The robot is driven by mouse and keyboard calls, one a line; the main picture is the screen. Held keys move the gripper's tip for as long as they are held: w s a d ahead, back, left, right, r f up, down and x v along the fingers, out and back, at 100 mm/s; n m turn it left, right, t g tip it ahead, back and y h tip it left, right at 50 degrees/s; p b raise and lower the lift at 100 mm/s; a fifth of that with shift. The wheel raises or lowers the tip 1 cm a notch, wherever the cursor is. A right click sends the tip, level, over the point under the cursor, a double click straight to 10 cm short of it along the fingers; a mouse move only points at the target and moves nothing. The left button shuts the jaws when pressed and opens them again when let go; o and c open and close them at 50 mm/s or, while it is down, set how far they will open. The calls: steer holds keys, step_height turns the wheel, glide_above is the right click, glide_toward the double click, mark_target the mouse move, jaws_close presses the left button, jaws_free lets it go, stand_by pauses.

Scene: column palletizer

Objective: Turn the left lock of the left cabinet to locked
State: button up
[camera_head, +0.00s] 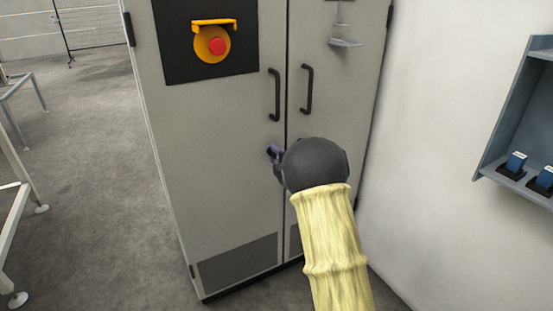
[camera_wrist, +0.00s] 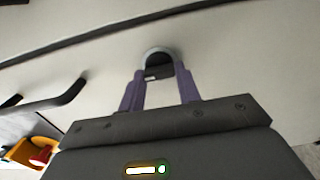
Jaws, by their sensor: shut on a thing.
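The grey two-door cabinet (camera_head: 225,180) stands upright in the head view, both doors closed. A round lock (camera_wrist: 157,58) with a silver rim and a dark middle shows in the wrist view on the door face. My gripper (camera_wrist: 158,82) has its two purple fingers on either side of the lock's dark middle part, shut on it. In the head view my gripper (camera_head: 274,153) is at the left door near the seam, below the black handles. There my dark wrist hides the lock, and its turned position cannot be read clearly.
Black door handles (camera_head: 274,95) (camera_head: 307,90) flank the seam above my gripper. A red emergency button (camera_head: 218,46) with a yellow surround sits on a black panel. A white wall and grey shelf (camera_head: 528,125) are at right. Open floor (camera_head: 95,190) lies left.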

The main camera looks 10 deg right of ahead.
steer(key=o, duration=1)
steer(key=p+v, duration=0.2)
steer(key=v, duration=1.5)
steer(key=shift+s, duration=0.2)
steer(key=shift+d, duration=0.1)
